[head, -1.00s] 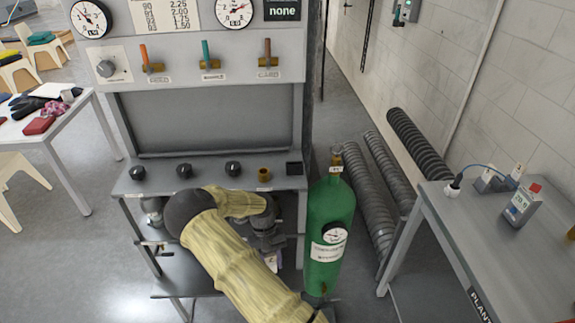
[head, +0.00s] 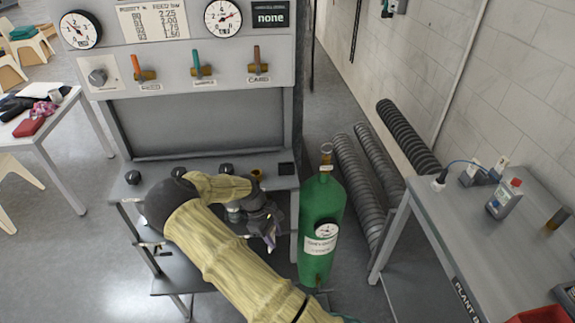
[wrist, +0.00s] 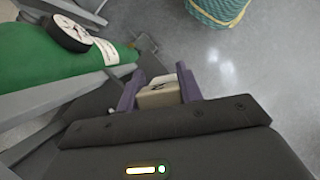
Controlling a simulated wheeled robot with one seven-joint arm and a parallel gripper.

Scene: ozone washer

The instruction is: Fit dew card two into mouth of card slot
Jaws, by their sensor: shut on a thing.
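My gripper (wrist: 158,88) is shut on a beige card (wrist: 160,97) with a dark mark, held between its purple fingers in the wrist view. In the head view my gripper (head: 268,234) hangs just in front of the console shelf's front edge, left of the green cylinder. Only a small light piece shows at its tips there. A dark square (head: 287,168) at the right end of the shelf looks like the card slot; its mouth cannot be made out. The card is apart from it, lower and nearer to me.
The green cylinder (head: 322,215) stands close right of my gripper. The console shelf (head: 137,196) carries several dark knobs and a brass fitting (head: 257,174). A grey bench (head: 440,225) with bottles stands at right. A coiled teal rope (wrist: 215,8) shows in the wrist view.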

